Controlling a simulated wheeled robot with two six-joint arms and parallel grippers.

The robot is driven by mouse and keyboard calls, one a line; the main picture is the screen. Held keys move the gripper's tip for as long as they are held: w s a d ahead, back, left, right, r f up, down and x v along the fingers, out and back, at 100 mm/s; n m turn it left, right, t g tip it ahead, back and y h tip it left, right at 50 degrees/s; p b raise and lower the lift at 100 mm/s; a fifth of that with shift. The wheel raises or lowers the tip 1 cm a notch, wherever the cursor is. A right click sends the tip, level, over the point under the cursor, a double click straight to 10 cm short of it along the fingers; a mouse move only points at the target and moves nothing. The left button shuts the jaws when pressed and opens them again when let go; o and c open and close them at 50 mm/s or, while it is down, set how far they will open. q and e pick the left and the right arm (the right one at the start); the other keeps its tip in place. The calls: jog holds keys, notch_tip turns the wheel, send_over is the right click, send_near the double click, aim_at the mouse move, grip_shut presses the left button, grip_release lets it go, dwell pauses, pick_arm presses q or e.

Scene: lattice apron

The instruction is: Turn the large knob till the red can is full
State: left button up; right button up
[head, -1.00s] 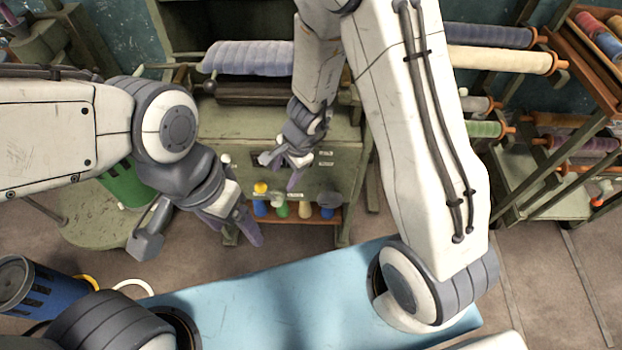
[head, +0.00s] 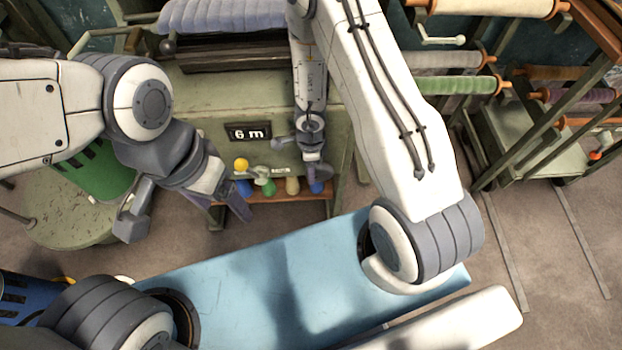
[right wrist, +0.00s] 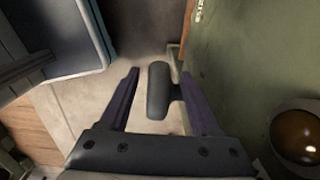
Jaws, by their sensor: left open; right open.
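A dark grey knob (right wrist: 158,90) with a rounded bar head shows in the right wrist view. Its short stem meets a green panel (right wrist: 235,70) on the right. My right gripper (right wrist: 165,85) is open, with one purple finger on each side of the knob head; I cannot tell contact. In the head view the right gripper (head: 316,168) is in front of the green machine (head: 210,95), hiding the knob. The machine's display (head: 249,132) reads "6 m". My left gripper (head: 228,205) is open and empty left of the machine's lower shelf. I see no red can.
A green can (head: 100,170) stands on a round table at left, and a blue one (head: 25,295) below it. A light blue board (head: 250,280) lies in front. Spool racks (head: 460,85) stand at right. An amber lamp (right wrist: 298,135) is beside the knob.

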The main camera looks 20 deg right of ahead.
pick_arm(q)
jog(key=shift+f+b, duration=1.15)
jog(key=shift+f, duration=0.55)
pick_arm(e)
jog(key=shift+f, duration=1.7)
grip_shut()
